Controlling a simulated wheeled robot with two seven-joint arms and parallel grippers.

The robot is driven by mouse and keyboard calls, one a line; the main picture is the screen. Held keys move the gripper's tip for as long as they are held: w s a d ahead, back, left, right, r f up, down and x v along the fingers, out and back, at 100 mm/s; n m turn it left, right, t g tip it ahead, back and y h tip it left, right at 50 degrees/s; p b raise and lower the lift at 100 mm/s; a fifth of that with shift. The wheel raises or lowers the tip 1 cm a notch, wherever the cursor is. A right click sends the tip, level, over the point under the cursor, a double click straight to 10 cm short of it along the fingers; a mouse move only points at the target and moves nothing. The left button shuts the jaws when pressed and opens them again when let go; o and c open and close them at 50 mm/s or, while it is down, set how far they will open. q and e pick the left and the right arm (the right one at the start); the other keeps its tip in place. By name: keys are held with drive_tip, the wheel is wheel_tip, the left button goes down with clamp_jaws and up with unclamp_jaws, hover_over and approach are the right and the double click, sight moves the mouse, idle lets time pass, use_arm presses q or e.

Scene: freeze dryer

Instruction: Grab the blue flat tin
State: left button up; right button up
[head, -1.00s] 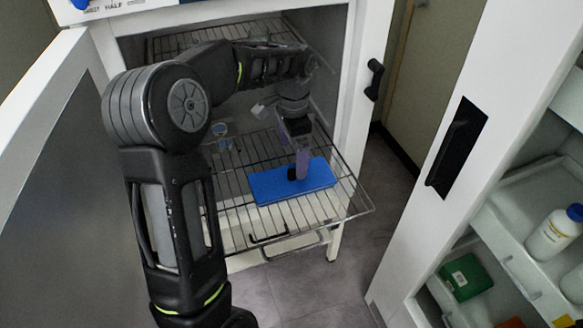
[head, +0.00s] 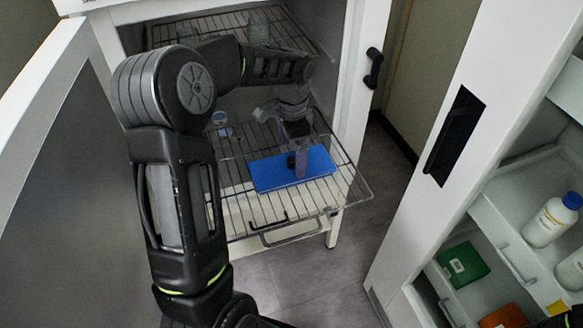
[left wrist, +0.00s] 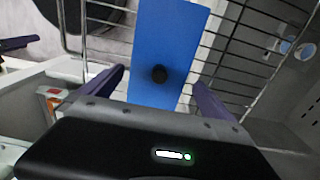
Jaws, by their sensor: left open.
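In the head view my left gripper (head: 301,163) is over the tin near the knob. A dark and purple part at the left edge of that view may be my right gripper (left wrist: 17,43).
The wire rack (head: 335,199) sticks out of the dryer between its open door (head: 45,190) and the right frame. Small glass vessels (head: 222,125) stand on the rack behind the tin. At right, an open white cabinet holds a white bottle (head: 550,220) and a green box (head: 463,264).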

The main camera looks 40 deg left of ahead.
sight(291, 159)
use_arm(q)
wheel_tip(291, 159, down, 4)
drive_tip(key=shift+s+r+p, duration=0.15)
drive_tip(key=shift+r+p, duration=0.05)
drive_tip(key=shift+p, duration=0.3)
drive_tip(key=shift+f, duration=0.3)
drive_tip(key=shift+r, duration=0.1)
drive_tip(key=c, duration=1.4)
drive_tip(key=shift+r, duration=0.1)
drive_tip(key=shift+c, duration=0.2)
wheel_tip(291, 159, up, 10)
drive_tip(key=shift+f+b, duration=0.1)
drive_tip(key=shift+b, duration=0.85)
